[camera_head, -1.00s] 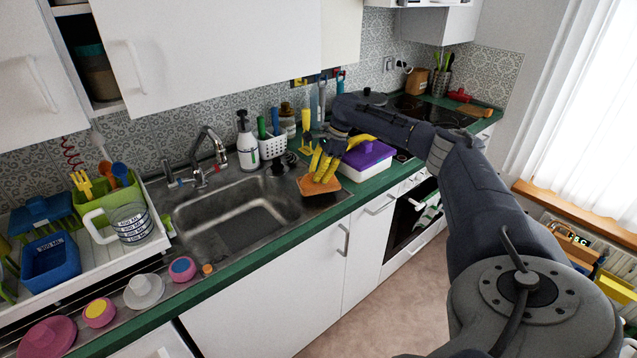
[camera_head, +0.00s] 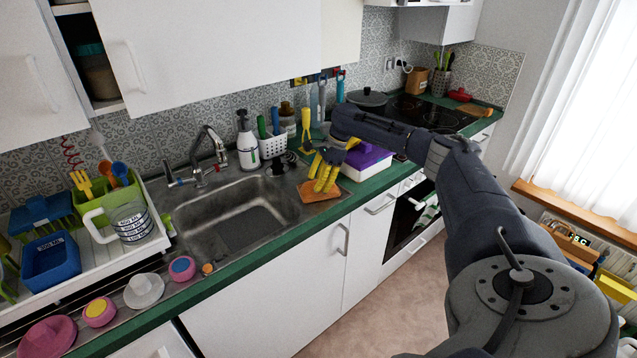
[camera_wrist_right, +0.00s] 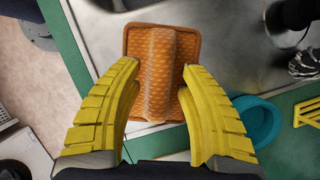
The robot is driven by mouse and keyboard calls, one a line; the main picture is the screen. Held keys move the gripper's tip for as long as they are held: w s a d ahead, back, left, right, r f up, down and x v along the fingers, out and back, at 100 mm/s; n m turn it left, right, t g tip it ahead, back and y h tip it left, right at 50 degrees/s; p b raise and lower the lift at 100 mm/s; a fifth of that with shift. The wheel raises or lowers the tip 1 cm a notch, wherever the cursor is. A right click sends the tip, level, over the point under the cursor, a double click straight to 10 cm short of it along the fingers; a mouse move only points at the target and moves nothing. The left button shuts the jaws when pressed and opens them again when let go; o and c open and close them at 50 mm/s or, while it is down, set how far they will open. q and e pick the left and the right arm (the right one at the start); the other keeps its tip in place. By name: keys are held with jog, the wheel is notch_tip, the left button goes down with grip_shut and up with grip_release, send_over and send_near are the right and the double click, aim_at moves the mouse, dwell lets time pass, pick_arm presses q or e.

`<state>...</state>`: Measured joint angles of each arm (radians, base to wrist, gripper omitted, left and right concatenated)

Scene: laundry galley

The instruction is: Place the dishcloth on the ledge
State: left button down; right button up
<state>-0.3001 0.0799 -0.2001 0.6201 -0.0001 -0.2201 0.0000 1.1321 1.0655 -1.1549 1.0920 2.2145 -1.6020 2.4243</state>
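The orange dishcloth (camera_head: 318,195) lies at the right end of the sink's metal rim, near the counter's front edge. In the right wrist view the dishcloth (camera_wrist_right: 160,80) is textured, with a raised ridge down its middle. My right gripper (camera_head: 325,186) has yellow fingers pointing down at the cloth. In the wrist view my right gripper (camera_wrist_right: 160,68) is open, its fingertips on either side of the ridge with gaps; contact with the cloth is unclear. A wooden ledge (camera_head: 570,215) runs below the curtained window at the right. My left gripper is out of view.
A white tub with a purple lid (camera_head: 366,158) stands just right of the gripper. A white caddy (camera_head: 273,146) and soap bottle (camera_head: 247,145) stand behind the sink (camera_head: 235,215). A teal round object (camera_wrist_right: 255,122) lies near the right finger. The floor (camera_head: 395,285) ahead looks clear.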

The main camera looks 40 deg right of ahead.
jog(key=v, duration=1.2)
jog(key=shift+r, duration=0.15)
jog(key=s+a, duration=1.1)
jog(key=shift+s, duration=0.2)
dwell(0.6)
dwell(0.5)
